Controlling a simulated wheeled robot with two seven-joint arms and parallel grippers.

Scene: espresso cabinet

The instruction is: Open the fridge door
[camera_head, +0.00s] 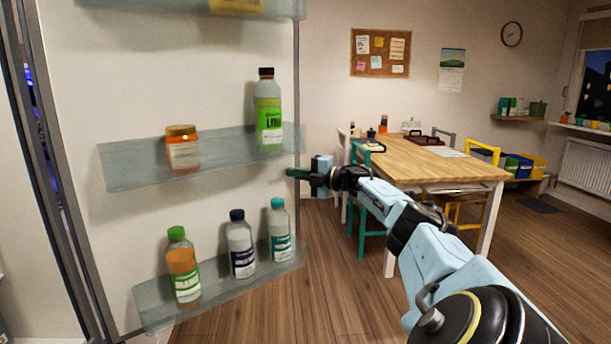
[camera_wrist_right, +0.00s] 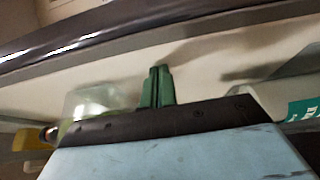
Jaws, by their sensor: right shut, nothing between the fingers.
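The fridge door (camera_head: 190,90) fills the left of the head view, standing open with its pale inner face and glass shelves towards me. My right gripper (camera_head: 291,173) is at the door's free, right-hand edge, with its green fingers pointing left. The fingers are shut and empty. In the right wrist view the closed fingertips (camera_wrist_right: 157,86) stand in front of the pale door panel; whether they touch it I cannot tell. My left gripper is out of view.
The door shelves hold several bottles, including a green-labelled one (camera_head: 268,115) and an orange jar (camera_head: 183,150). A wooden table (camera_head: 440,165) with chairs stands behind my right arm. Bare wooden floor (camera_head: 310,270) lies right of the door.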

